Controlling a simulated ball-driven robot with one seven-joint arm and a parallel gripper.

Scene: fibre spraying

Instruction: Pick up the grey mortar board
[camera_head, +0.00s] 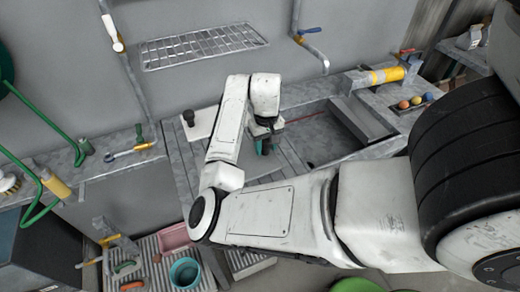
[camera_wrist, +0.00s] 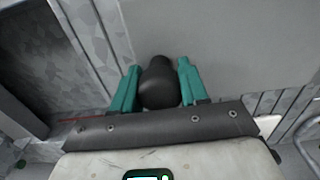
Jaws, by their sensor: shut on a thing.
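The grey mortar board (camera_wrist: 240,45) fills the upper middle and right of the wrist view as a plain flat plate. Its dark rounded handle (camera_wrist: 158,88) stands between the two teal fingers. My gripper (camera_wrist: 158,75) is shut on this handle, one finger on each side. In the head view my gripper (camera_head: 264,146) points down over the grey worktop, and my arm and wrist hide much of the board there. I cannot tell whether the board touches the worktop.
A white board with a dark knob (camera_head: 206,122) lies left of my forearm. A sunken basin (camera_head: 335,130) is right of my gripper. Coloured balls (camera_head: 410,102) sit in a tray at the right. A wire rack (camera_head: 205,46) and taps are on the wall. Pink and teal tubs (camera_head: 185,272) stand below left.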

